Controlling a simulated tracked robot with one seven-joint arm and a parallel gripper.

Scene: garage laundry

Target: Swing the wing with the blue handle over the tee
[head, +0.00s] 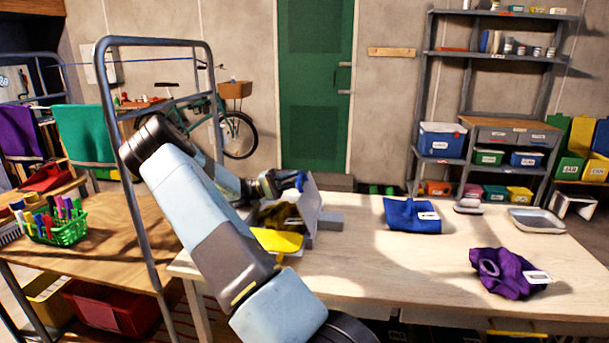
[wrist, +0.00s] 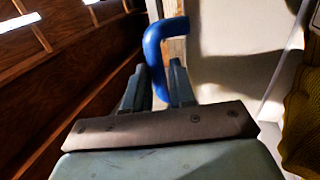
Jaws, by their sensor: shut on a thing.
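The blue handle (head: 301,181) is at the top of a pale grey wing (head: 309,207) that stands steeply tilted on the pale table. My gripper (head: 286,184) is at the handle. In the wrist view the handle (wrist: 163,45) is a bent blue bar running down between my two fingers (wrist: 158,88), which are shut on it. The tee appears to be the olive cloth (head: 278,215), bunched left of the wing and partly behind my arm. It also shows at the right edge of the wrist view (wrist: 301,120). A yellow flap (head: 280,241) lies in front of it.
A blue folded cloth (head: 408,215), a purple garment (head: 503,273) and a metal tray (head: 536,220) lie to the right on the table (head: 400,270). A metal rail frame (head: 136,190) stands left of my arm. A green basket of pens (head: 60,228) is farther left.

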